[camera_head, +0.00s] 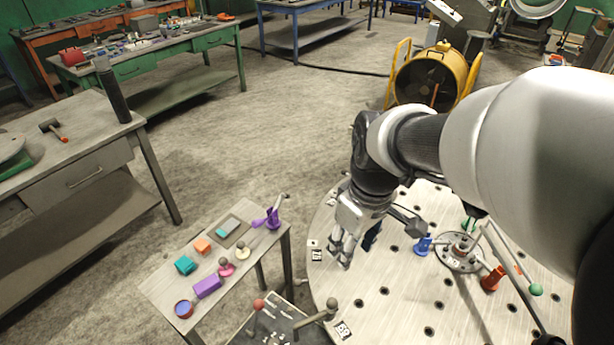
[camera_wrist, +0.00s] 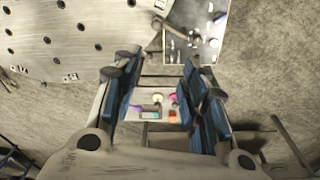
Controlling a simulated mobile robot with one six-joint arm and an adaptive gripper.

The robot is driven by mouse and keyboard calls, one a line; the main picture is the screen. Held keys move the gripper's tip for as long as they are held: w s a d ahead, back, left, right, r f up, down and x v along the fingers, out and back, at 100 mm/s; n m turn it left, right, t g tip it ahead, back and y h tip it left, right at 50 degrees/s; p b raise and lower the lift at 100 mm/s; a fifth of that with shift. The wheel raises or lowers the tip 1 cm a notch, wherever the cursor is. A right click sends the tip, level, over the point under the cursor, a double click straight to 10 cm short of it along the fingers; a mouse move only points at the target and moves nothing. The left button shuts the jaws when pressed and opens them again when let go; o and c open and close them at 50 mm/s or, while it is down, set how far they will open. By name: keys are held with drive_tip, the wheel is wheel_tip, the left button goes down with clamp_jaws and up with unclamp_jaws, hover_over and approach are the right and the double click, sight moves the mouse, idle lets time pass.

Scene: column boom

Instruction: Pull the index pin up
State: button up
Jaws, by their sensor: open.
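My gripper (camera_head: 342,248) hangs over the left edge of the round perforated table (camera_head: 400,290), pointing down. In the wrist view my gripper (camera_wrist: 163,105) has its two dark-blue-padded fingers wide apart, with nothing between them but the distant small bench below. Which part is the index pin is not clear. A red ball knob (camera_head: 259,304) stands on a grey plate (camera_head: 240,335) left of the round table. A lever with a brown-grey ball (camera_head: 331,303) stands beside it, near the table rim. My gripper is apart from both, above and beyond them.
A small bench (camera_head: 165,290) at left holds several coloured blocks and knobbed pieces, including a purple block (camera_head: 207,286). Open floor lies beyond.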

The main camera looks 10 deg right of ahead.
sight(334, 300)
drive_tip(key=shift+o, duration=0.3)
drive_tip(key=w+f+n+g, duration=0.1)
drive_tip(key=w+f+n, duration=0.1)
drive_tip(key=f, duration=0.5)
drive_tip(key=w+d+f+n+g, duration=0.1)
drive_tip(key=w+f+n+g, duration=0.1)
drive_tip(key=w+f, duration=0.3)
drive_tip(key=shift+d+f+n+y, duration=0.25)
drive_tip(key=shift+f+n+y, duration=0.2)
drive_tip(key=shift+f, duration=0.4)
drive_tip(key=s+f+b, duration=0.1)
drive_tip(key=f, duration=0.4)
drive_tip(key=s+a+f+b, duration=0.1)
drive_tip(key=f+b, duration=0.1)
drive_tip(key=f, duration=0.4)
drive_tip(key=s+a+f+b, duration=0.1)
drive_tip(key=f+b, duration=0.1)
drive_tip(key=f, duration=0.4)
drive_tip(key=shift+f, duration=0.25)
drive_tip(key=shift+c, duration=0.4)
clamp_jaws()
